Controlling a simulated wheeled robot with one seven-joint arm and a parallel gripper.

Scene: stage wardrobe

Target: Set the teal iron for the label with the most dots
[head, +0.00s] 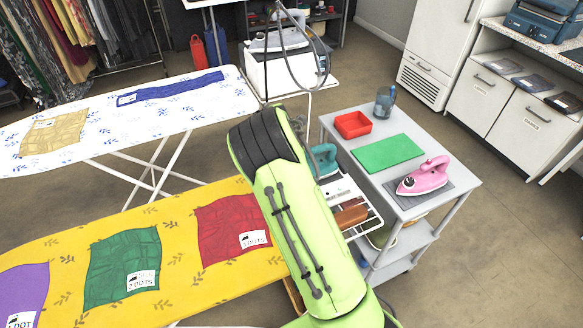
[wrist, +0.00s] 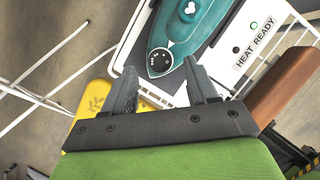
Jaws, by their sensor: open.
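The teal iron (head: 326,160) stands right of my arm in the head view, partly hidden by it. In the wrist view its teal body (wrist: 200,28) fills the top middle, with a round black dial (wrist: 159,61) bearing white dots. My gripper (wrist: 160,66) is open, its fingers on either side of the dial's near edge; contact cannot be told. On the yellow board lie a purple cloth (head: 24,290) labelled 1 DOT, a green cloth (head: 120,260) labelled 2 DOTS, and a red cloth (head: 228,225) whose label (head: 253,239) seems to read 3 DOTS.
A HEAT READY panel (wrist: 257,40) with a green light is beside the iron. A brown block (wrist: 285,82) is close right of my gripper. A grey cart (head: 410,203) holds a pink iron (head: 424,177), green mat (head: 388,153) and red tray (head: 353,124). Floor right of the cart is clear.

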